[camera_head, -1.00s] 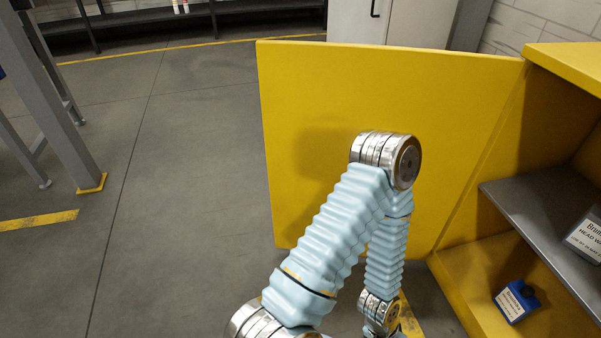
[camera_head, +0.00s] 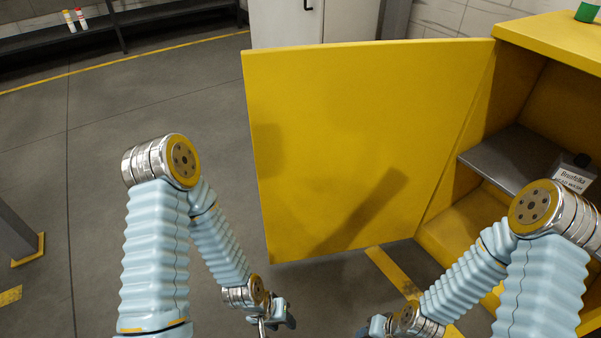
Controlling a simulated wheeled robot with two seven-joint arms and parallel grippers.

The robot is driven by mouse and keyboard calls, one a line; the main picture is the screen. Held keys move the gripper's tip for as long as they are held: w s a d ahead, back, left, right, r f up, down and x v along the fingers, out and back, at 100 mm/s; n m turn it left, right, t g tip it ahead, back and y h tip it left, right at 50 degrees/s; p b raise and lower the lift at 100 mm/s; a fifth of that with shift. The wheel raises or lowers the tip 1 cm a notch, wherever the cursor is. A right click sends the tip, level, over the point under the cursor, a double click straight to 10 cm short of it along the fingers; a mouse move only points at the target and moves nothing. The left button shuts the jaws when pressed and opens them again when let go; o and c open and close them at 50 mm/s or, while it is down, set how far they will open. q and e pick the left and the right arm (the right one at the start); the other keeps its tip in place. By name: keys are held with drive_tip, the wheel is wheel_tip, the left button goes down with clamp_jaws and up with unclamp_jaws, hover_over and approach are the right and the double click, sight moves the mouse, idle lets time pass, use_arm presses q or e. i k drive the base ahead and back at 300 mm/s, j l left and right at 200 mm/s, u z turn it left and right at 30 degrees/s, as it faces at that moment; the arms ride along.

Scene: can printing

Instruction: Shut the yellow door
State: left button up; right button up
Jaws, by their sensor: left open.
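The yellow door (camera_head: 350,120) stands open. It swings out to the left from the front edge of the yellow cabinet (camera_head: 560,38), so the inside is exposed. My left gripper (camera_head: 277,322) is open and empty at the bottom of the head view, low in front of the door's lower left corner and apart from it in the picture. My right gripper (camera_head: 372,327) is at the bottom edge, right of the left one; it is small and partly cut off, so its jaws cannot be read.
Inside the cabinet is a grey shelf (camera_head: 505,160) with a labelled container (camera_head: 572,178). A green object (camera_head: 588,12) sits on the cabinet top. A pale locker (camera_head: 320,22) stands behind the door.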

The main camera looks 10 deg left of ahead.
sight(353, 143)
drive_tip(key=j+z, duration=0.25)
drive_tip(key=j, duration=0.3)
drive_tip(key=k+j+z, duration=0.1)
drive_tip(key=j+z, duration=0.15)
drive_tip(key=j, duration=0.25)
drive_tip(key=k+j+z, duration=0.2)
drive_tip(key=j, duration=0.3)
drive_tip(key=i+j+z, duration=0.15)
drive_tip(key=j+z, duration=0.2)
drive_tip(key=j, duration=0.4)
drive_tip(key=j+z, duration=0.4)
drive_tip(key=j, duration=0.35)
drive_tip(key=j+z, duration=0.35)
drive_tip(key=j, duration=0.45)
drive_tip(key=j+z, duration=0.4)
drive_tip(key=j, duration=0.25)
drive_tip(key=k+j+z, duration=0.1)
drive_tip(key=j+z, duration=0.25)
drive_tip(key=j, duration=0.3)
